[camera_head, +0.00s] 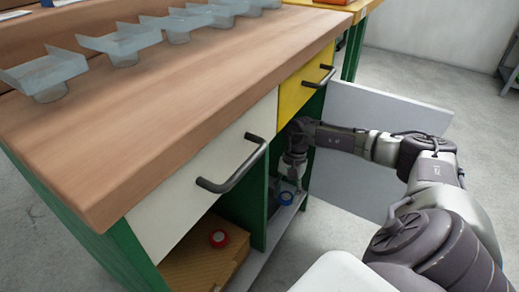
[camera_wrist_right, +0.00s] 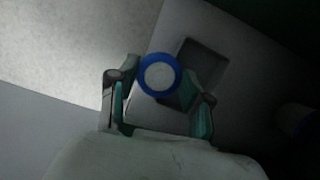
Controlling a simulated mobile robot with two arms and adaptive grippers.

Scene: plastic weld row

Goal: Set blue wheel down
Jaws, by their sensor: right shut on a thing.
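The blue wheel (camera_head: 285,198) is a blue ring with a pale centre, inside the open right compartment of the bench, low near the grey shelf. In the right wrist view the blue wheel (camera_wrist_right: 160,75) sits between the tips of my right gripper (camera_wrist_right: 158,95). My right gripper (camera_head: 293,172) reaches down into the compartment and is shut on the wheel. I cannot tell whether the wheel touches the shelf (camera_wrist_right: 150,115). My left gripper is not in view.
Green panels and drawer handles (camera_head: 235,165) are close on the left. A red wheel (camera_head: 219,238) lies on a brown box (camera_head: 200,262) in the left compartment. Several clear trays (camera_head: 120,45) stand on the wooden top.

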